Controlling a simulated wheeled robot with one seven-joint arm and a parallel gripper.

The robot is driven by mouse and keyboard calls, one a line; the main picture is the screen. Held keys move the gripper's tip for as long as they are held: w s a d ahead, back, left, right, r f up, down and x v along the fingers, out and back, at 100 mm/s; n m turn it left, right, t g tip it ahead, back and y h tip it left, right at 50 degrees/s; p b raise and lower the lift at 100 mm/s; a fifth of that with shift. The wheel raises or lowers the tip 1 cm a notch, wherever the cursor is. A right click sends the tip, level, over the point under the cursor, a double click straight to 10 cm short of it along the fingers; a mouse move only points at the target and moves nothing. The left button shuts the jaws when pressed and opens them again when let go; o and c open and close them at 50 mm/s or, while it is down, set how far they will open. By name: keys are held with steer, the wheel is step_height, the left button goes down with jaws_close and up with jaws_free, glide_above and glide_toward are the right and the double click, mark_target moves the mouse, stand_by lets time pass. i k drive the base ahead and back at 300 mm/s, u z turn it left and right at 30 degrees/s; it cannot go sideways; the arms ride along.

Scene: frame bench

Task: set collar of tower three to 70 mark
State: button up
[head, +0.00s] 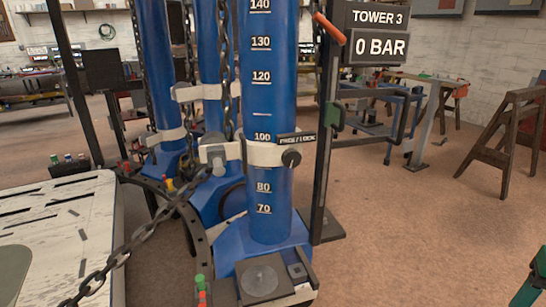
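Tower three is the blue column (268,100) at the centre, with white marks from 140 at the top down to 70 near its foot. The cream collar (262,154) is around the column between the 100 and 80 marks, covering where 90 would be. A round black knob (291,158) is on the collar's front right. A small black label plate (297,138) is just above the knob; its lettering is hard to read. The 70 mark (264,209) is uncovered, below the collar. The sign (379,32) reads TOWER 3, 0 BAR.
More blue columns (158,70) with collars stand behind left. A dark chain (150,232) runs diagonally at lower left. A red-handled lever (330,29) and a dark post (325,130) stand right of the column. Sawhorses (507,130) are far right.

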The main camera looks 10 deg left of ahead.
mark_target(212, 143)
steer(key=u, duration=0.6)
steer(key=k, duration=0.7)
steer(key=z, duration=0.5)
steer(key=i, duration=1.5)
